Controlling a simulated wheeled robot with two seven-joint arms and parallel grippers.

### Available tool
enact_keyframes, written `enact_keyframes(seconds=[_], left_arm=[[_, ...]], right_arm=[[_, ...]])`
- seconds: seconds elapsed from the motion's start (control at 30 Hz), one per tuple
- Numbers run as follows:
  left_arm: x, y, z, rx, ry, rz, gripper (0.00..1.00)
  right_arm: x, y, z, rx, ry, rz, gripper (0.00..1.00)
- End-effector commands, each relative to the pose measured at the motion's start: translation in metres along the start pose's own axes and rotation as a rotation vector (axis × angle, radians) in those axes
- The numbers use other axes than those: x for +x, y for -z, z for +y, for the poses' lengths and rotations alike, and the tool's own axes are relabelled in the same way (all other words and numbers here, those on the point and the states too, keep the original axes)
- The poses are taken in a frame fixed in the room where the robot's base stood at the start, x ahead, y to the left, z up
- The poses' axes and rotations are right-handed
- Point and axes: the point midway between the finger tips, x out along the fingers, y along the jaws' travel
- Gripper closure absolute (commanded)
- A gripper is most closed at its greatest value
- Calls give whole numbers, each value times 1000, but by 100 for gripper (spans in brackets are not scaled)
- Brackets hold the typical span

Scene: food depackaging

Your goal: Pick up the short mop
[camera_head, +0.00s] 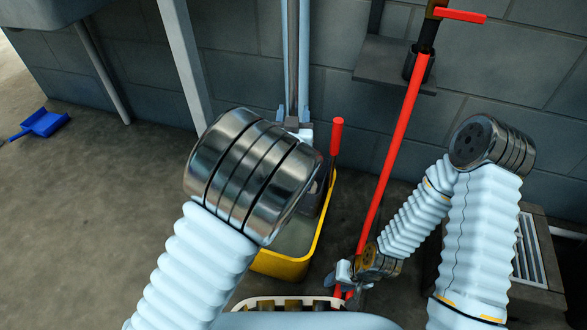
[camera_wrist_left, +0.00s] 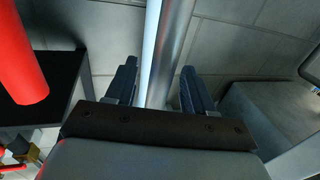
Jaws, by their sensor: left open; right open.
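No mop head is clearly visible, so I cannot tell for sure which pole is the short mop. A grey metal pole with pale blue edges (camera_head: 292,60) stands upright at the wall; it also shows in the left wrist view (camera_wrist_left: 172,50). My left gripper (camera_head: 294,118) is open and empty, with its fingers apart on either side of this pole's line in the left wrist view (camera_wrist_left: 155,90). A short red handle (camera_head: 336,135) rises from the yellow bucket (camera_head: 325,222). My right gripper (camera_head: 345,280) is open low beside the long red pole (camera_head: 393,150); its fingertips are partly hidden.
A dark wall shelf (camera_head: 397,64) with a holder is around the upper red pole. A blue dustpan (camera_head: 45,122) lies on the floor at far left. A grated box (camera_head: 530,250) stands at right. The left floor is mostly clear.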

Motion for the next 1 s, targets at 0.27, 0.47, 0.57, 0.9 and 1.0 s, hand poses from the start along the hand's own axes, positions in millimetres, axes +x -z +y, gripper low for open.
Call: enact_keyframes(seconds=[0.27,0.47,0.57,0.9,1.0], left_arm=[[3,0,0,0,0,0,50],[3,0,0,0,0,0,81],[3,0,0,0,0,0,96],[3,0,0,0,0,0,100],[3,0,0,0,0,-1,100]], right_arm=[[0,0,0,0,0,0,57],[0,0,0,0,0,0,57],[0,0,0,0,0,0,57],[0,0,0,0,0,0,57],[0,0,0,0,0,0,57]])
